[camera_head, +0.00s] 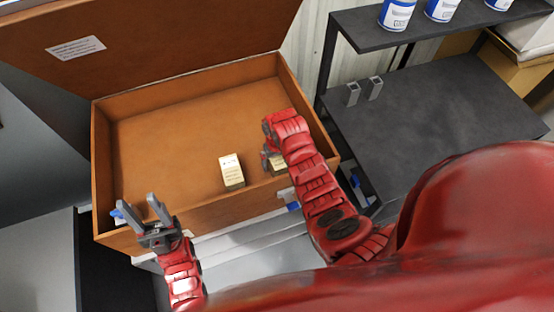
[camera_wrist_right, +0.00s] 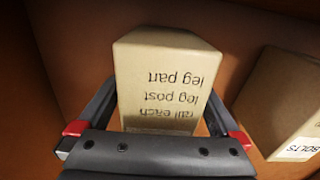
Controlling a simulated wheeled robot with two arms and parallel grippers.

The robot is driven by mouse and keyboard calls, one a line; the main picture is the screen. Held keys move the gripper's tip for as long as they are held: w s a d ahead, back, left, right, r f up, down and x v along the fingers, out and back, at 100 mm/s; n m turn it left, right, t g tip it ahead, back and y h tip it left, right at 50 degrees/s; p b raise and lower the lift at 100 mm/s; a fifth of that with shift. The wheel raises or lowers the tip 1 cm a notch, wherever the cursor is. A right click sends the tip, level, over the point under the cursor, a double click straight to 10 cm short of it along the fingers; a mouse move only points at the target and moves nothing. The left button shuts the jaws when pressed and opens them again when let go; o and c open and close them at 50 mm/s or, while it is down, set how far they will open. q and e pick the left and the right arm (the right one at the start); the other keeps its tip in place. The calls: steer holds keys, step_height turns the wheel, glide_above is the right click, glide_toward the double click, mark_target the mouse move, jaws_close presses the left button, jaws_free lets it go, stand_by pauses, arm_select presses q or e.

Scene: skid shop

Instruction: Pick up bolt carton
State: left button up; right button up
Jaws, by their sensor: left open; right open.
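Two pale cartons stand in an open brown box (camera_head: 150,122). One carton (camera_head: 231,172) is left of my right gripper (camera_head: 268,158). The other carton (camera_head: 279,164) is partly hidden behind that gripper. In the right wrist view, a carton (camera_wrist_right: 165,85) printed "leg part, leg post, rail each", upside down, stands between the open fingers. A second carton (camera_wrist_right: 285,105) at the right edge has a label reading "BOLTS". I cannot tell whether the fingers touch the carton between them. My left gripper (camera_head: 139,204) is open and empty at the box's front left corner.
The box's raised lid (camera_head: 150,40) stands behind it. A dark shelf unit (camera_head: 430,110) is at the right, with two small grey metal pieces (camera_head: 364,91) on it. Blue and white cans (camera_head: 397,14) stand on its upper shelf. The box floor left of the cartons is clear.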

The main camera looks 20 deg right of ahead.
jaws_close()
stand_by(0.4)
steer(key=shift+r, duration=0.15)
